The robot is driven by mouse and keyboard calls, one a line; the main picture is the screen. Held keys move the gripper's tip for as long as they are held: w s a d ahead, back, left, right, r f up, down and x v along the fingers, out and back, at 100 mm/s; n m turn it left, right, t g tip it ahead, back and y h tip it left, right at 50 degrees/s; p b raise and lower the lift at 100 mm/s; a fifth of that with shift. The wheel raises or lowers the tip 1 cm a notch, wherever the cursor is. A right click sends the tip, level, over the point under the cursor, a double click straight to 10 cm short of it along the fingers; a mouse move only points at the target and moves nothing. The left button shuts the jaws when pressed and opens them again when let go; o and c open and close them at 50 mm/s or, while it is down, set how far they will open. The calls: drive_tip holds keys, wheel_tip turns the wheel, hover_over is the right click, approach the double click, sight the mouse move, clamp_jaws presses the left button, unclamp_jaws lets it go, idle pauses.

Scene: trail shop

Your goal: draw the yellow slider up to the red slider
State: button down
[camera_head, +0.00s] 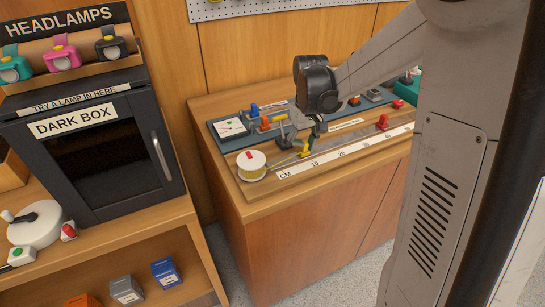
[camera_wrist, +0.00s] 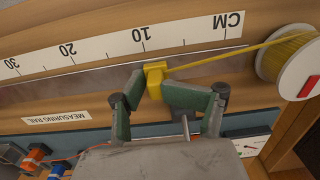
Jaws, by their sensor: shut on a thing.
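The yellow slider (camera_head: 305,148) sits on the measuring rail near the low end of the scale, a little short of the 10 mark. It also shows in the wrist view (camera_wrist: 155,78) with a yellow cord running from it to the spool. My gripper (camera_wrist: 153,88) is shut on the yellow slider, one green finger on each side of it. In the head view my gripper (camera_head: 298,140) reaches down to the rail from behind. The red slider (camera_head: 382,122) stands on the same rail farther right, beyond the 30 mark. It is outside the wrist view.
A white spool of yellow cord (camera_head: 251,163) stands at the rail's left end. The white centimetre scale (camera_head: 340,152) runs along the front. Behind the rail is a blue-grey panel (camera_head: 222,143) with small coloured parts. The rail between the two sliders looks clear.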

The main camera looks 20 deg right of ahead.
sight(353, 136)
drive_tip(key=shift+d, duration=0.15)
drive_tip(key=shift+w+d+b, duration=0.15)
drive_tip(key=shift+w+d, duration=0.05)
drive_tip(key=shift+d, duration=0.95)
drive_tip(key=shift+w+d+b, duration=0.15)
drive_tip(key=shift+d, duration=1)
drive_tip(key=shift+d, duration=0.1)
drive_tip(key=shift+w+d, duration=0.2)
drive_tip(key=shift+d, duration=1)
drive_tip(key=shift+w+d, duration=0.15)
drive_tip(key=shift+d, duration=1.05)
drive_tip(key=shift+b, duration=0.3)
drive_tip(key=shift+w+d, duration=0.2)
drive_tip(key=shift+d, duration=1.05)
drive_tip(key=shift+w+d, duration=0.15)
drive_tip(key=shift+d, duration=1.2)
drive_tip(key=shift+w+d+b, duration=0.15)
drive_tip(key=shift+d+b, duration=0.05)
drive_tip(key=shift+d, duration=1)
drive_tip(key=shift+w+d+b, duration=0.15)
drive_tip(key=shift+d+b, duration=0.05)
drive_tip(key=shift+d, duration=0.95)
